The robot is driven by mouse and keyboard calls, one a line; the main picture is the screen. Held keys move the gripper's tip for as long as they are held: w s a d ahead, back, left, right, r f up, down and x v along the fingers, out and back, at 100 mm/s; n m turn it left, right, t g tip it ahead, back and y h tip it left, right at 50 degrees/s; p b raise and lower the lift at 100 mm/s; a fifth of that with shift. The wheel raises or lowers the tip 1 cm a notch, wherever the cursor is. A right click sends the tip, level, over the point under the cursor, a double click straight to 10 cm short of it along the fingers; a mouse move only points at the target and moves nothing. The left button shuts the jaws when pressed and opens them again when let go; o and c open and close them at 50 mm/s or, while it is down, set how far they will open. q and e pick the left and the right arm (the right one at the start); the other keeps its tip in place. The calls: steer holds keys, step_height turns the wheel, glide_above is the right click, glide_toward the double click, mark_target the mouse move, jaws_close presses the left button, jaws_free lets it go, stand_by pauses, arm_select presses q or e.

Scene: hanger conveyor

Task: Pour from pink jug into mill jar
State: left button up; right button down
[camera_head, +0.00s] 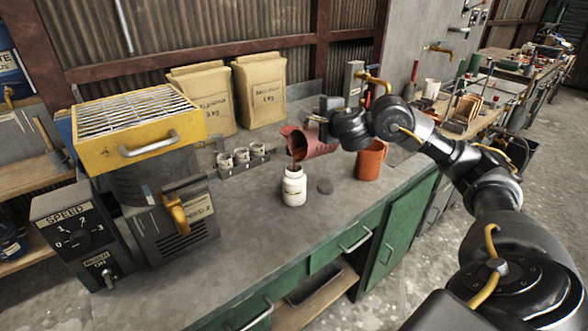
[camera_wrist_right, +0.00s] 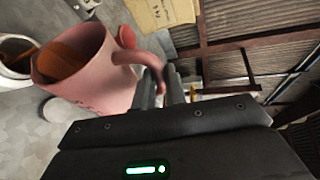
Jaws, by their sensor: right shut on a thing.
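The pink jug (camera_head: 314,143) is tilted to the left above the white mill jar (camera_head: 294,187). A brown stream runs from its lip down to the jar's mouth. My right gripper (camera_head: 326,122) is shut on the jug's handle. In the right wrist view the pink jug (camera_wrist_right: 85,75) shows brown contents at its rim, and the gripper fingers (camera_wrist_right: 172,85) close on its handle. The white jar (camera_wrist_right: 14,60) shows partly at the left edge there, with a dark opening. My left gripper is not in view.
A yellow-topped machine (camera_head: 150,125) stands left. Small cups (camera_head: 240,157) in a rack and two paper sacks (camera_head: 260,90) stand behind. The front bench is clear.

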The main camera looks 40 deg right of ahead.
mark_target(310, 132)
steer(key=shift+a, duration=0.1)
steer(key=shift+a+f+n+b, duration=0.3)
steer(key=shift+a+n+b, duration=0.1)
steer(key=shift+b, duration=0.25)
steer(key=shift+a, duration=0.15)
steer(key=shift+a+h+b, duration=0.15)
steer(key=shift+h+b, duration=0.15)
steer(key=shift+h, duration=0.1)
steer(key=shift+a+f+n+t+b, duration=0.15)
steer(key=shift+a+n+t+b, duration=0.15)
steer(key=shift+a+n, duration=0.1)
steer(key=shift+a, duration=0.15)
steer(key=shift+a, duration=0.15)
stand_by(0.7)
